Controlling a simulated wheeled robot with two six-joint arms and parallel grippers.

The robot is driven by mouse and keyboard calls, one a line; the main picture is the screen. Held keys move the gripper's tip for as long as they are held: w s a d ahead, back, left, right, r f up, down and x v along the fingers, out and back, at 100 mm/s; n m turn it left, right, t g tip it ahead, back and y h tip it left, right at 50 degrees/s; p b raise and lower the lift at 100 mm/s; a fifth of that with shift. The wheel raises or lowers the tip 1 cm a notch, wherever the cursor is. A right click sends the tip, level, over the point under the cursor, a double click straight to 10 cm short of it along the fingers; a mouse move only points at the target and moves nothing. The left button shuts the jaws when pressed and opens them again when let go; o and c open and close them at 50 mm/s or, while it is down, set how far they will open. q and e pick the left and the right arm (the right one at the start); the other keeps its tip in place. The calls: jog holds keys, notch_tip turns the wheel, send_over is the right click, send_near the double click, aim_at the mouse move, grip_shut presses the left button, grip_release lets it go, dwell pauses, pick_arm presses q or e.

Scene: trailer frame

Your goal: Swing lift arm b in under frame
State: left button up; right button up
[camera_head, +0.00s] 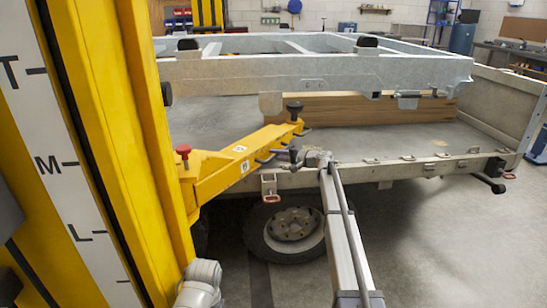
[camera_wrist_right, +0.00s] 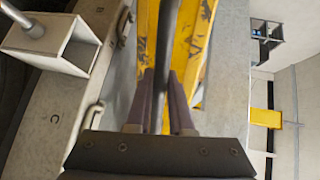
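The yellow lift arm (camera_head: 232,167) reaches from the yellow post (camera_head: 140,130) toward the upper right. Its black-padded tip (camera_head: 294,108) stands in front of the trailer's near edge, below the grey frame (camera_head: 330,72). Short dark pegs show along its side. My right gripper (camera_head: 300,157) is at the near side of the lift arm's outer part. In the right wrist view my right gripper's fingers (camera_wrist_right: 163,100) are close together on both sides of a dark rod (camera_wrist_right: 166,45), with the yellow arm (camera_wrist_right: 192,45) behind. My left gripper is not in view.
The trailer's near side rail (camera_head: 400,168) with metal loops runs below the lift arm. A wheel (camera_head: 290,232) is under it. A wooden beam (camera_head: 365,108) lies on the trailer bed. A red knob (camera_head: 183,150) stands at the arm's base. Floor at the right is clear.

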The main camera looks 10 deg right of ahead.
jog(key=shift+o, duration=0.7)
jog(key=shift+s+a, duration=0.2)
jog(key=shift+a, duration=0.5)
jog(key=o, duration=0.3)
jog(key=shift+w+d, duration=0.1)
jog(key=shift+d, duration=0.15)
jog(key=shift+d, duration=0.1)
jog(key=v, duration=0.2)
jog(key=p+v, duration=0.1)
jog(key=v, duration=0.1)
jog(key=a+v, duration=0.1)
jog(key=v, duration=0.1)
jog(key=shift+s+d+r+p, duration=0.15)
jog(key=shift+s+p, duration=0.15)
jog(key=shift+s, duration=0.3)
jog(key=shift+s+d, duration=0.2)
jog(key=shift+s, duration=0.1)
